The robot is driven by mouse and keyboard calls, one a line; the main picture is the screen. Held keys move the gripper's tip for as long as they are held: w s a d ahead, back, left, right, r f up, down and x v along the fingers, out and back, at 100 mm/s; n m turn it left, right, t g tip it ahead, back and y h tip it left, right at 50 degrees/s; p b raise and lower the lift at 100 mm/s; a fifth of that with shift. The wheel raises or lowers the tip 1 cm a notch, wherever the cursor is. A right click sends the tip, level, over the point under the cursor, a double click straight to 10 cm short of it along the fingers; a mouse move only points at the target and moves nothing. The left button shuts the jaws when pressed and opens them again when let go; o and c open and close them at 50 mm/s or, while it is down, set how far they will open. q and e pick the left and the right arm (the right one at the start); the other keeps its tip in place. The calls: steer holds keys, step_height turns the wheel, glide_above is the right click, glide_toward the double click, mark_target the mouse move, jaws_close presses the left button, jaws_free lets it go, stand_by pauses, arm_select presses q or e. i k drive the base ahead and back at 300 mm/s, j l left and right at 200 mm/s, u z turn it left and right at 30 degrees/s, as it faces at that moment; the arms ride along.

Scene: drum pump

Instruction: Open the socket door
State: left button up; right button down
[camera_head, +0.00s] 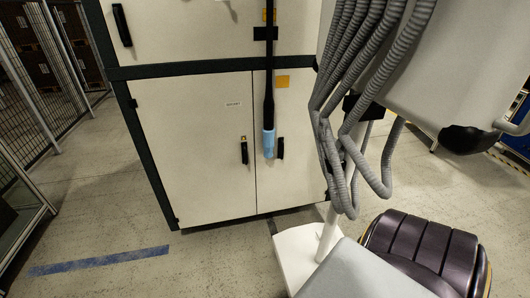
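A cream cabinet with a dark frame stands ahead. Its lower left door (190,150) and lower right door (295,180) look shut. The left door has a black handle (244,151) near the middle seam. The right door has a black handle (281,148) beside the seam. A black hose or rod with a light blue end (268,143) hangs in front of the right door near the seam. I cannot tell which door is the socket door. Neither of my grippers is in view.
Grey corrugated hoses (345,100) and a large pale body (440,70) cover the right side. A dark ribbed pad (425,250) is at bottom right. Wire mesh fencing (60,70) stands at left.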

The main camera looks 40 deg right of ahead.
mark_target(198, 129)
steer(key=i+z, duration=0.2)
steer(key=z, duration=0.25)
steer(key=i+z, duration=0.2)
steer(key=z, duration=0.25)
steer(key=i+z, duration=0.15)
steer(key=z, duration=0.25)
steer(key=i+j+z, duration=0.15)
steer(key=z, duration=0.3)
steer(key=i+j+z, duration=0.35)
steer(key=k+l, duration=0.05)
